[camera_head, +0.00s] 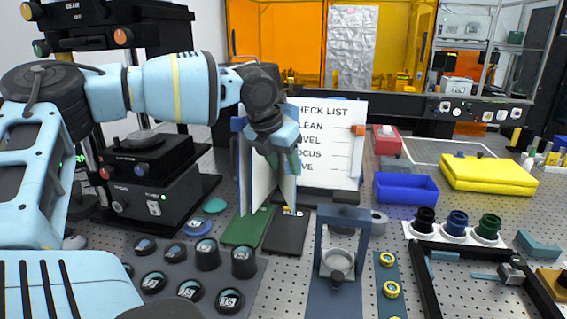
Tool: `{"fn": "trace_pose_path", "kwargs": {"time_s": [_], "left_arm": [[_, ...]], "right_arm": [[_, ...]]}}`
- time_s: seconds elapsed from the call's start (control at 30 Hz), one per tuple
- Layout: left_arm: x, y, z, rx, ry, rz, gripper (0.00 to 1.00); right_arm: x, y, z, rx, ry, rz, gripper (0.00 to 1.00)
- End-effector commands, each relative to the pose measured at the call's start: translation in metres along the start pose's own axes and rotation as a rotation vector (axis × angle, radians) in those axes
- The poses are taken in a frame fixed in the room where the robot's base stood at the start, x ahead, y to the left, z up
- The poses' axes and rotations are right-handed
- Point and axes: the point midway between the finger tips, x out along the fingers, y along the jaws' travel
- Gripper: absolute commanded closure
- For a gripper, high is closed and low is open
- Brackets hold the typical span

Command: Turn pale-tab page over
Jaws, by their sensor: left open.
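The check list book (330,155) stands upright on the perforated bench, with its lettered page facing me and an orange tab on the right edge. At its left, white pages (260,185) stand out nearly edge-on, with a blue piece at their upper left. I cannot make out a pale tab; my gripper covers part of this area. My left gripper (284,160) is open in front of the book's left side, overlapping the raised pages in the picture. I cannot tell whether it touches them. My right gripper is out of view.
A grey frame stand (338,265) is in front of the book. Black numbered cylinders (190,290) stand front left, and black instrument boxes (155,200) left. A blue tray (406,188) and yellow case (488,173) are to the right. Bare bench shows between them.

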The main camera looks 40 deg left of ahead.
Motion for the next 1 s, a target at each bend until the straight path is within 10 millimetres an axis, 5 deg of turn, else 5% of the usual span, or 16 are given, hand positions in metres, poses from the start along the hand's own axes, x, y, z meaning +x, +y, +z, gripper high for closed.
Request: {"fn": "trace_pose_path", "kwargs": {"time_s": [0.47, 1.0], "left_arm": [[-0.004, 0.005, 0.004, -0.008, -0.012, 0.011, 0.65], [-0.076, -0.002, 0.0, -0.002, -0.009, 0.004, 0.65]], "right_arm": [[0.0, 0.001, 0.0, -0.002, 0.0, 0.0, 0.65], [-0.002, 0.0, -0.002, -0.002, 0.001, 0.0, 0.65]]}}
